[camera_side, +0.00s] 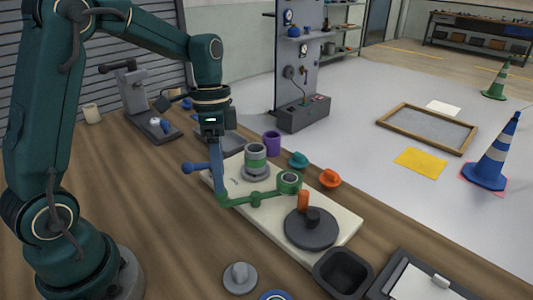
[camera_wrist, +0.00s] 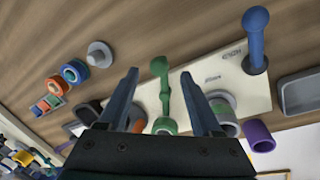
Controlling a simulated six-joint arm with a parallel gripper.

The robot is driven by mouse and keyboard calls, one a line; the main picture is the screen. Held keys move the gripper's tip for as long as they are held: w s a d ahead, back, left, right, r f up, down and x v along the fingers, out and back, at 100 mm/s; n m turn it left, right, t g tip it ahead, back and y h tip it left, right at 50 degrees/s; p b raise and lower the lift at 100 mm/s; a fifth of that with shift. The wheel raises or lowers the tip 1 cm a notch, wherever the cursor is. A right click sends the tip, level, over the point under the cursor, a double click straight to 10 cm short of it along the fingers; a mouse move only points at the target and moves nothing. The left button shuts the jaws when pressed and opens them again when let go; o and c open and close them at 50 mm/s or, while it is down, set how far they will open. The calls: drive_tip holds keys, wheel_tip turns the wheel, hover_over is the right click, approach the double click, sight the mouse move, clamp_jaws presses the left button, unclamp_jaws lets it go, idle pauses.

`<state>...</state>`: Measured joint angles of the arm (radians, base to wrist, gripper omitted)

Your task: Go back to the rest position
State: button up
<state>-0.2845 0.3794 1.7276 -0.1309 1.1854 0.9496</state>
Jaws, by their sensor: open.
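My gripper (camera_side: 218,182) is open over the near edge of a pale board (camera_side: 335,228). In the wrist view its two dark blue fingers (camera_wrist: 160,73) stand apart. A green lever (camera_side: 255,198) with a rounded end lies below and between them in that view (camera_wrist: 159,68); I cannot tell whether they touch it. The lever runs to a green roller (camera_side: 289,181). A blue lever with a ball end (camera_side: 187,168) stands beside the gripper, partly hidden by it in the side view; it shows whole in the wrist view (camera_wrist: 255,40). A green-and-grey roller (camera_side: 256,155) sits on the board.
A black disc (camera_side: 310,230) with an orange part beside its hub is on the board. Purple (camera_side: 271,143), teal (camera_side: 298,160) and orange (camera_side: 330,178) parts stand behind it. A grey knob (camera_side: 241,278) and dark tray (camera_side: 343,272) lie in front.

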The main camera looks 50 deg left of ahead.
drive_tip(key=shift+m+t, duration=0.4)
drive_tip(key=shift+t, duration=0.4)
drive_tip(key=r, duration=0.1)
drive_tip(key=d+r, duration=0.1)
drive_tip(key=r, duration=0.2)
drive_tip(key=shift+s+d, duration=0.3)
drive_tip(key=shift+d, duration=0.1)
drive_tip(key=s+d+r+n+t+y, duration=0.1)
drive_tip(key=s+n+t, duration=0.4)
drive_tip(key=s, duration=0.5)
drive_tip(key=d+r+n, duration=0.1)
drive_tip(key=d+n, duration=0.1)
drive_tip(key=shift+r+n+y, duration=0.2)
drive_tip(key=shift+n+y, duration=0.2)
